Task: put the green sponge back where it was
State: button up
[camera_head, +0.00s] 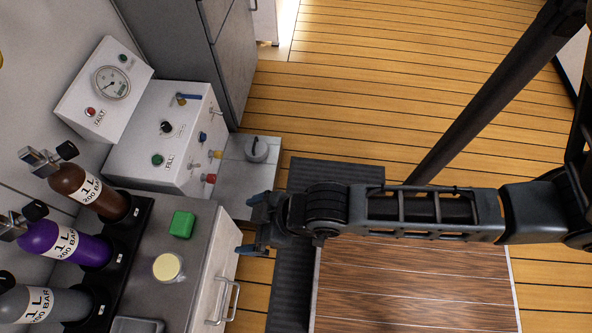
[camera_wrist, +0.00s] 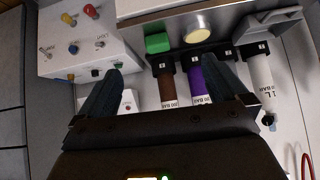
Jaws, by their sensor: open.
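The green sponge (camera_head: 182,224) lies on the grey counter top (camera_head: 205,256), just right of the black bottle rack. It also shows in the wrist view (camera_wrist: 158,42), beyond and between my fingertips. My gripper (camera_head: 250,222) is in the air off the right edge of the counter, to the right of the sponge and apart from it. In the wrist view my gripper (camera_wrist: 172,85) shows its two fingers wide apart with nothing between them.
A round cream-topped object (camera_head: 167,267) stands near the sponge. Brown (camera_head: 88,190), purple (camera_head: 65,243) and grey (camera_head: 45,303) bottles sit in the black rack (camera_head: 122,240). A white fill panel (camera_head: 165,135) with knobs stands behind. A grey tray (camera_head: 137,325) is at the front.

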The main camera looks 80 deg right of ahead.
jog(key=s+r+t, duration=0.2)
jog(key=s+r, duration=0.2)
jog(key=r, duration=0.3)
jog(key=s+d+r+t, duration=0.1)
jog(key=s+r+t, duration=0.1)
jog(key=r, duration=0.6)
jog(key=s+r+t, duration=0.2)
jog(key=s+r, duration=0.3)
jog(key=r, duration=0.2)
jog(key=shift+s+d+r, duration=0.2)
jog(key=shift+s+r, duration=0.1)
